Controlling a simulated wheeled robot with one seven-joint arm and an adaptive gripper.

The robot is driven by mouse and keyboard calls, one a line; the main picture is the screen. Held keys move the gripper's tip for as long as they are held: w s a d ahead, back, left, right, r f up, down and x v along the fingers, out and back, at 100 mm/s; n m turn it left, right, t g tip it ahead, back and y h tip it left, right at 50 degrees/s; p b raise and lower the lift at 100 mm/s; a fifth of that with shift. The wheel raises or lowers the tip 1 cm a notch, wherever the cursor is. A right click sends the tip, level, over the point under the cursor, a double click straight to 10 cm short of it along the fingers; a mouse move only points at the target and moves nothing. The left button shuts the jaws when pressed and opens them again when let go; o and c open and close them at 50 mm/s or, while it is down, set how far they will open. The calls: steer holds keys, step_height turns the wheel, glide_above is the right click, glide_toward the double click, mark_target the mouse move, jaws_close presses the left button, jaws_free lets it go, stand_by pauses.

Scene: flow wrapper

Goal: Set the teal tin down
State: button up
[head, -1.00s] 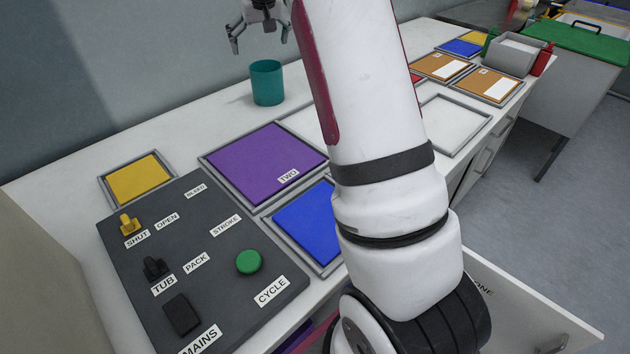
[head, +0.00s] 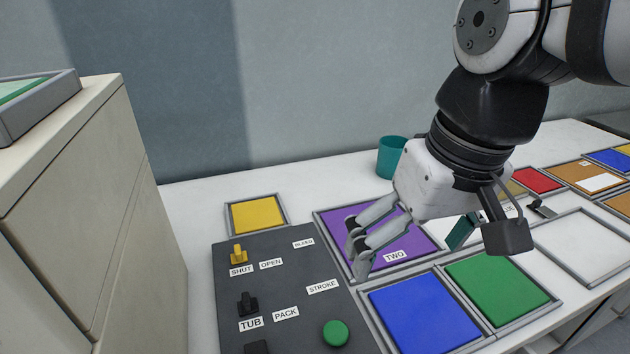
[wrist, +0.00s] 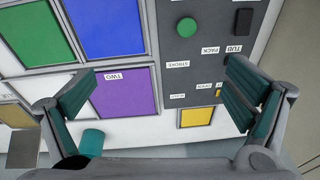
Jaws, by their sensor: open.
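The teal tin (head: 390,158) stands upright on the white counter near the back wall, behind the purple tray. My arm partly covers its right side in the head view. It also shows at the lower left of the wrist view (wrist: 91,143), close to the base of one finger. My gripper (head: 410,240) is open and empty, its fingers spread above the purple tray marked TWO. In the wrist view my gripper (wrist: 162,78) has nothing between its fingers. The tin is apart from the fingertips.
A dark control panel (head: 285,265) with switches and a green button lies at front left. A beige cabinet (head: 90,200) stands at left. Bare counter lies left of the tin.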

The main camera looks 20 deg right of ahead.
steer(key=s+f, duration=0.3)
steer(key=s, duration=0.3)
steer(key=shift+s+a+f+n+g+h, duration=0.3)
steer(key=shift+s, duration=0.1)
